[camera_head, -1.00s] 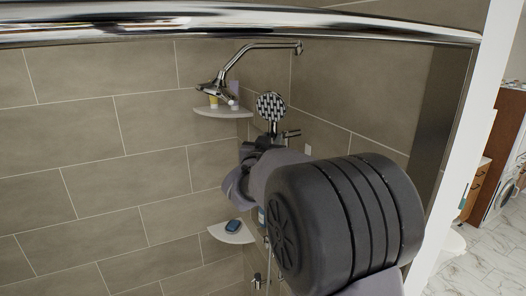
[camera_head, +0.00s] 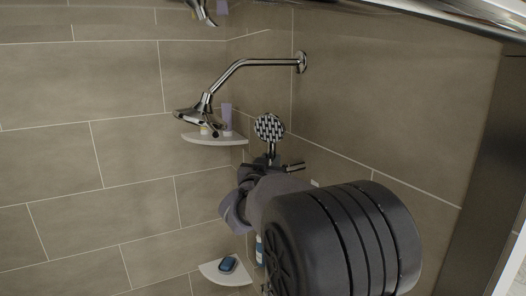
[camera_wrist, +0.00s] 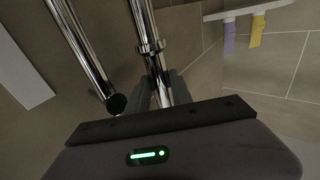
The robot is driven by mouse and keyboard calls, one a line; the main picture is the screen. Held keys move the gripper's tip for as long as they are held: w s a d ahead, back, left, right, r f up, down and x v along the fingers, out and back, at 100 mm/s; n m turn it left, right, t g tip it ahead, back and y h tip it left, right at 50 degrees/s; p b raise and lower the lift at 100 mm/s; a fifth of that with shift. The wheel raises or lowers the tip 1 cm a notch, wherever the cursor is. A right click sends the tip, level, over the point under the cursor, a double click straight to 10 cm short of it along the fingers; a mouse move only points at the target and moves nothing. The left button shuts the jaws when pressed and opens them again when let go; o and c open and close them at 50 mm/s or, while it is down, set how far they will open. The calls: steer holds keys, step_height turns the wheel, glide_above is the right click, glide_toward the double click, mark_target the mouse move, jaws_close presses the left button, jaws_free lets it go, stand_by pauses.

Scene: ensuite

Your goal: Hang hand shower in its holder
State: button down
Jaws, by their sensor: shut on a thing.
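The hand shower (camera_head: 269,128) has a round checkered face and a chrome handle. In the head view it stands upright above my gripper (camera_head: 258,172). My gripper is shut on its handle. In the wrist view a chrome tube (camera_wrist: 150,35) with a ring runs between the fingers of my gripper (camera_wrist: 162,85). A second chrome bar (camera_wrist: 80,45) with a dark end runs beside it on the left. A short chrome piece (camera_head: 295,166) shows just right of the hand shower; I cannot tell whether it is the holder. My arm hides what lies below.
A fixed shower head (camera_head: 200,118) on a bent arm (camera_head: 255,62) juts from the wall at upper left. An upper corner shelf (camera_head: 215,139) holds bottles. A lower corner shelf (camera_head: 222,275) holds a blue item (camera_head: 228,264). A chrome rail (camera_head: 470,12) crosses the top right.

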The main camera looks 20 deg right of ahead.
step_height(320, 180, down, 31)
steer(key=a+b, duration=0.1)
steer(key=b, duration=2.8)
steer(key=shift+w+b, duration=0.15)
steer(key=shift+b, duration=0.2)
step_height(320, 180, down, 6)
steer(key=b, duration=0.5)
steer(key=shift+a, duration=0.1)
step_height(320, 180, down, 8)
steer(key=b, duration=0.8)
stand_by(0.7)
steer(key=c, duration=1.1)
jaws_free()
steer(key=shift+o, duration=0.2)
